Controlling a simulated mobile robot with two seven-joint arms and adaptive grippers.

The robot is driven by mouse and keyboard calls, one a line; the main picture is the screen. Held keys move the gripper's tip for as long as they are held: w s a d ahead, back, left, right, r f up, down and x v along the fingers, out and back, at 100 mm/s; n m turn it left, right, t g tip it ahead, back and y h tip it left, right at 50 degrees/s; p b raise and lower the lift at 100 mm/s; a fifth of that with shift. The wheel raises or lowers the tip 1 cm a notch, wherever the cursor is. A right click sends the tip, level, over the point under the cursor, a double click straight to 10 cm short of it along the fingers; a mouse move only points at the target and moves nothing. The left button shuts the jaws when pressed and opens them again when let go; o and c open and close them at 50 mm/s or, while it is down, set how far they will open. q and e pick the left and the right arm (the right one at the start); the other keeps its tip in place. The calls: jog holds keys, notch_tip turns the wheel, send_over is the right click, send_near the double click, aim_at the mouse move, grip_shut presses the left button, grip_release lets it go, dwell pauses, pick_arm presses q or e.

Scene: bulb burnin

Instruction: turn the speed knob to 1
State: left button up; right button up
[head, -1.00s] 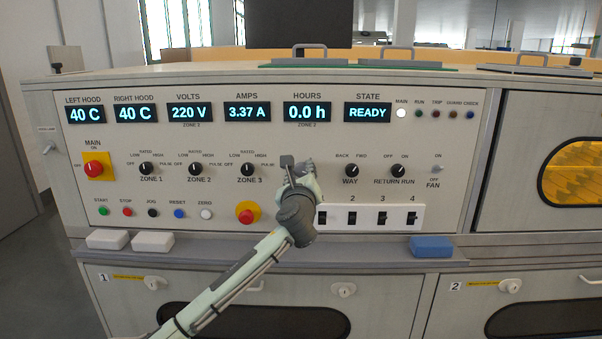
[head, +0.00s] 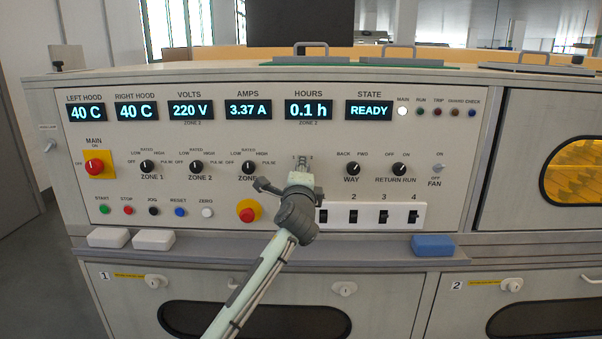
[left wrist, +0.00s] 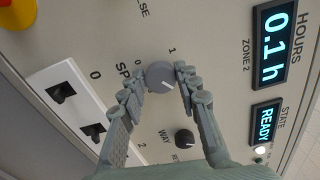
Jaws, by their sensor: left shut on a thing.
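The speed knob (left wrist: 160,76) is a round grey knob with a pale pointer line, on the panel by the partly covered "SPEED" lettering. Scale marks 0 and 1 show beside it in the left wrist view. My left gripper (left wrist: 159,80) is shut on the knob, one finger on each side. The pointer line does not appear to lie at the 1. My right gripper is in neither view.
The WAY knob (head: 352,169) and RETURN RUN knob (head: 399,169) are to the right. The ZONE 3 knob (head: 248,167) and red stop button (head: 248,211) are to the left. A white switch strip (head: 397,216) lies below. The STATE display (head: 369,110) reads READY.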

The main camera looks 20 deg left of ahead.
pick_arm(q)
jog(key=n, duration=0.6)
jog(key=n+b, duration=0.1)
jog(key=n, duration=1.2)
jog(key=shift+w+d+f+b, duration=0.1)
jog(key=shift+d+f+b, duration=0.1)
jog(key=shift+f+b, duration=0.1)
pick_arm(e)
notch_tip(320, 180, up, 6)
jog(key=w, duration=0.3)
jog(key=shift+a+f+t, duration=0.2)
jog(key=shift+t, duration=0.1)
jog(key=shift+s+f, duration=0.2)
